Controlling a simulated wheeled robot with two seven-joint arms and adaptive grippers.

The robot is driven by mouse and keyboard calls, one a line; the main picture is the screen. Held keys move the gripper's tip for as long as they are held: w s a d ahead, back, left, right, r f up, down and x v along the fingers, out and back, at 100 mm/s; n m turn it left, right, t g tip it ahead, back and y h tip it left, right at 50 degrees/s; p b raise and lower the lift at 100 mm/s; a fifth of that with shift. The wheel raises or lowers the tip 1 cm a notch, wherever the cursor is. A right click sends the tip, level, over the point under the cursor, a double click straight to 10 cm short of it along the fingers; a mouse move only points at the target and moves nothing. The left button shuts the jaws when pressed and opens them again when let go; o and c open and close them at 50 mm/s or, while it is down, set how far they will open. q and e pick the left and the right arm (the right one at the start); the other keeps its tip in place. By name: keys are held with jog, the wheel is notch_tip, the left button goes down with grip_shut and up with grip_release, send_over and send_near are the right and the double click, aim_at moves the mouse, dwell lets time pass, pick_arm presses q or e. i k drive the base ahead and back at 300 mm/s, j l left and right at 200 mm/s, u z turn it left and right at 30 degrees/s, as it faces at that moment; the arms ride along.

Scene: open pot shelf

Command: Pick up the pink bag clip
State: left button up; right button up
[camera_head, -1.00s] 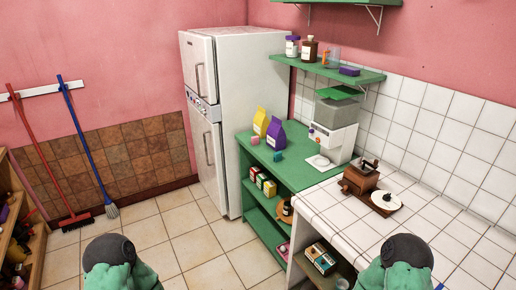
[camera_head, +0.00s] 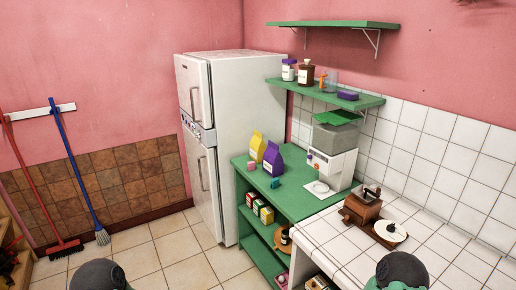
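A small pink object (camera_head: 251,166), which looks like the pink bag clip, lies on the green counter top, beside the yellow bag (camera_head: 257,147). A small teal object (camera_head: 275,183), perhaps another clip, lies nearer the front, below the purple bag (camera_head: 284,159). The pink object is too small to show its shape clearly. Neither gripper is in view. Only rounded parts of my own arms show at the bottom edge, well short of the counter.
The white fridge (camera_head: 218,148) stands left of the green shelf unit (camera_head: 262,258). A white coffee machine (camera_head: 331,158) stands right of the bags, under a green wall shelf (camera_head: 362,100). A wooden grinder (camera_head: 363,205) is on the tiled counter. Tiled floor (camera_head: 160,253) is clear before the fridge.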

aim_at(250, 166)
jog(key=i+j, duration=0.3)
jog(key=i, duration=0.15)
jog(key=i+j+z, duration=0.1)
jog(key=i+j, duration=0.25)
jog(key=i, duration=0.15)
